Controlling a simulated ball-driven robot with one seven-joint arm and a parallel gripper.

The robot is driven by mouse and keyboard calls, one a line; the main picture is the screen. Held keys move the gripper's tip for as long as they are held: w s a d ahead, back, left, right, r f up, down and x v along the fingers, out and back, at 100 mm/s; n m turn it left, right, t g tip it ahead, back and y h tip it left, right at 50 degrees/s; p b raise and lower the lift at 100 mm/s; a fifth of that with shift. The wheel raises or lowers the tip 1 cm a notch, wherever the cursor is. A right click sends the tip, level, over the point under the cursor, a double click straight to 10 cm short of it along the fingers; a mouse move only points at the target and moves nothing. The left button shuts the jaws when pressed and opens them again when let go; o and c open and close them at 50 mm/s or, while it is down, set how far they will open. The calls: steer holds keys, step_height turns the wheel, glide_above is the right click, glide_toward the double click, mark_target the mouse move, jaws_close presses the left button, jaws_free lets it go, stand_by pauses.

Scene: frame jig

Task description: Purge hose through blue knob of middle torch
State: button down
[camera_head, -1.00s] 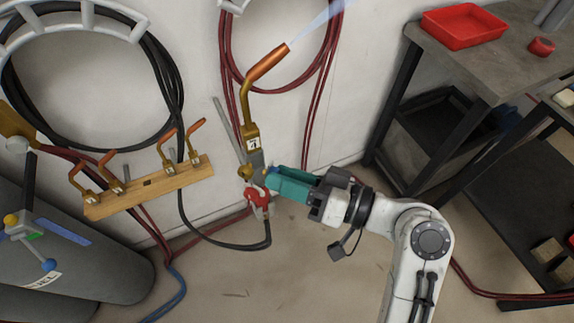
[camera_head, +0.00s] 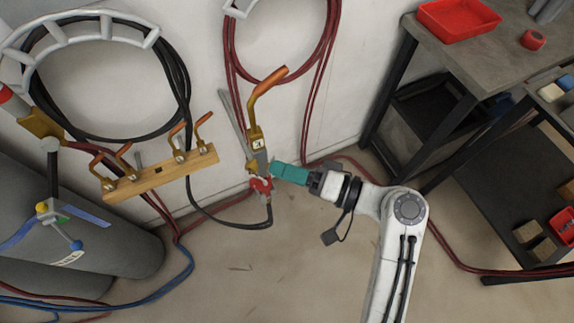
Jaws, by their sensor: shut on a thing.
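The torch (camera_head: 257,140) stands upright and slightly tilted in the middle, with a copper tip (camera_head: 272,80), a brass neck and a numbered tag. A red knob (camera_head: 260,186) sits at its lower end. No flame shows at the tip. My gripper (camera_head: 274,169) has teal fingers and reaches in from the right, its fingertips at the torch's lower body just above the red knob. It is shut on the blue knob, which the fingers hide.
A wooden rack (camera_head: 165,176) with several small copper-tipped pieces is at left. Dark hose (camera_head: 183,85) and red hose (camera_head: 229,50) hang on the wall. A bench (camera_head: 470,52) with a red tray (camera_head: 458,17) stands at right. The floor is mostly clear.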

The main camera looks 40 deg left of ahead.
stand_by(0.4)
steer(key=c, duration=0.9)
jaws_free()
steer(key=b+v, duration=0.1)
steer(key=v, duration=0.9)
steer(key=shift+w+d+b, duration=0.1)
steer(key=shift+d+b, duration=0.25)
steer(key=shift+d, duration=0.05)
steer(key=shift+f, duration=0.1)
